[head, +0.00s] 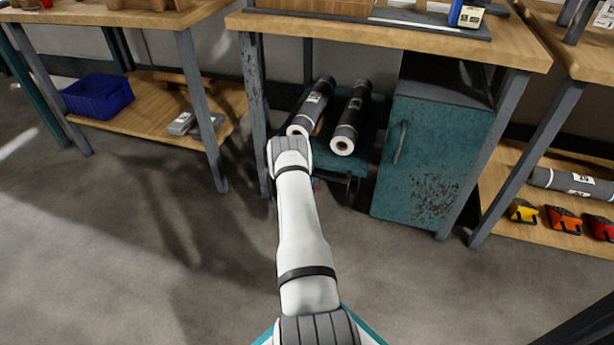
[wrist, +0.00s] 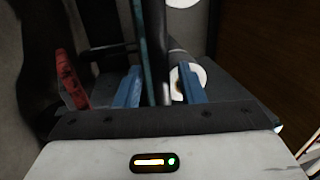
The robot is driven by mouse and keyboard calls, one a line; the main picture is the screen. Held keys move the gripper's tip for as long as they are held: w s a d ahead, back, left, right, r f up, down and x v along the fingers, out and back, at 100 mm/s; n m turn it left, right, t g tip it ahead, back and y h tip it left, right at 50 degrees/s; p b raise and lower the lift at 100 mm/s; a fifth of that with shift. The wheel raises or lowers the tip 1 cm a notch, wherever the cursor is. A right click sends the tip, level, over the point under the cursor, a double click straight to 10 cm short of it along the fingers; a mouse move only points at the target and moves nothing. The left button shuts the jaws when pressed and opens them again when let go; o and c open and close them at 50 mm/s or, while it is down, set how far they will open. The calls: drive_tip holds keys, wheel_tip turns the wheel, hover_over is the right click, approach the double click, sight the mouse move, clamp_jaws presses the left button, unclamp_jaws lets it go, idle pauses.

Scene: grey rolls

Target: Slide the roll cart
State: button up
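The roll cart (head: 326,162) is a low teal cart under the middle workbench, with dark wheels. Two grey rolls with white labels and pale ends lie on it, a left roll (head: 318,100) and a right roll (head: 352,112). My arm reaches to the cart's front left, and its end hides my fingers in the head view. In the wrist view my gripper (wrist: 160,86) has its two blue fingers apart. A dark upright bar (wrist: 156,50) stands between them, with a gap at the right finger. A pale roll end (wrist: 200,76) shows behind the right finger.
A teal cabinet (head: 430,150) stands close to the cart's right. A bench leg (head: 254,110) is at its left. The grey floor (head: 150,240) in front is clear. A blue crate (head: 98,95) sits on the left shelf. A red part (wrist: 72,82) is left of my fingers.

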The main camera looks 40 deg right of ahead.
drive_tip(key=p+v, duration=0.2)
drive_tip(key=v, duration=0.5)
drive_tip(key=shift+a, duration=0.15)
